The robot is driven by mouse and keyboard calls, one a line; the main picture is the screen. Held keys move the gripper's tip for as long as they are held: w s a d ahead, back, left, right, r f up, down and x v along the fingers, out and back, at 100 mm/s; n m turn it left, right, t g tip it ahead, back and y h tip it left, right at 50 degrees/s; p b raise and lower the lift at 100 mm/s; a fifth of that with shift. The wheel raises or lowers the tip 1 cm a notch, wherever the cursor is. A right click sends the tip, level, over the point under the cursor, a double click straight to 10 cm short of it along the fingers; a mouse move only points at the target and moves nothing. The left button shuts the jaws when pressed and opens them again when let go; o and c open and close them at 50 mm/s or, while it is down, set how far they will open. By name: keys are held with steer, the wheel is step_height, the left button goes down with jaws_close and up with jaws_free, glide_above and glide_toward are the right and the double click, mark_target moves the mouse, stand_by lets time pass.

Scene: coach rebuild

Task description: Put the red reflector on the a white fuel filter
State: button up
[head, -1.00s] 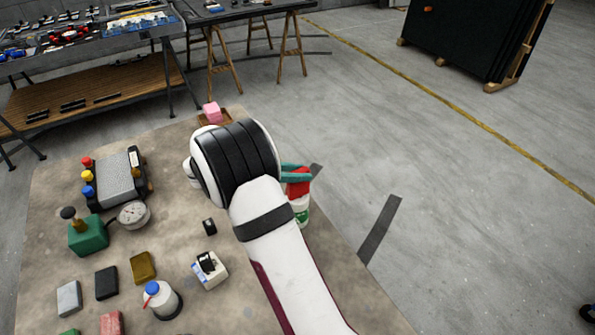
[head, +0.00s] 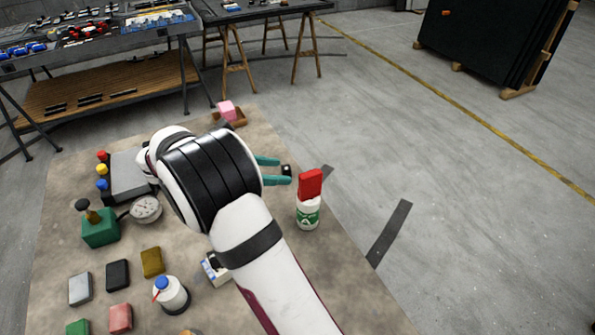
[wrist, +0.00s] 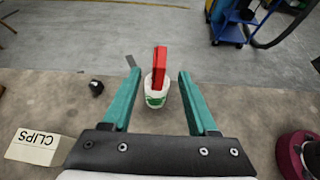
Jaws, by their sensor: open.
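The red reflector (head: 310,183) stands on end on top of the white fuel filter (head: 307,214), a small white canister with a green label, near the table's right edge. The wrist view shows the reflector (wrist: 160,58) upright over the filter (wrist: 156,98), ahead and between the finger lines. My gripper (head: 282,170), with teal fingers, is open and empty, to the left of the reflector and apart from it. In the wrist view my gripper (wrist: 160,74) has both fingers spread. The exact contact between reflector and filter is too small to judge.
A white box marked CLIPS (wrist: 35,147) lies left in the wrist view. A pink block (head: 226,108) sits at the table's far end. A gauge (head: 145,209), a white bottle (head: 171,295) and several coloured blocks stand left.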

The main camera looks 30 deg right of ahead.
steer(key=s+a+r+m+g+y, duration=0.25)
steer(key=s+m+y, duration=0.55)
steer(key=s+m, duration=0.85)
steer(key=s+a+f+m+t+y, duration=0.1)
steer(key=s+a+m+y, duration=0.2)
steer(key=s, duration=0.4)
steer(key=s+a+m+t+y, duration=0.1)
steer(key=s+a+m+y, duration=0.2)
steer(key=s+a, duration=0.3)
steer(key=shift+s+f+m, duration=0.35)
steer(key=shift+s+m, duration=0.2)
steer(key=shift+s, duration=0.3)
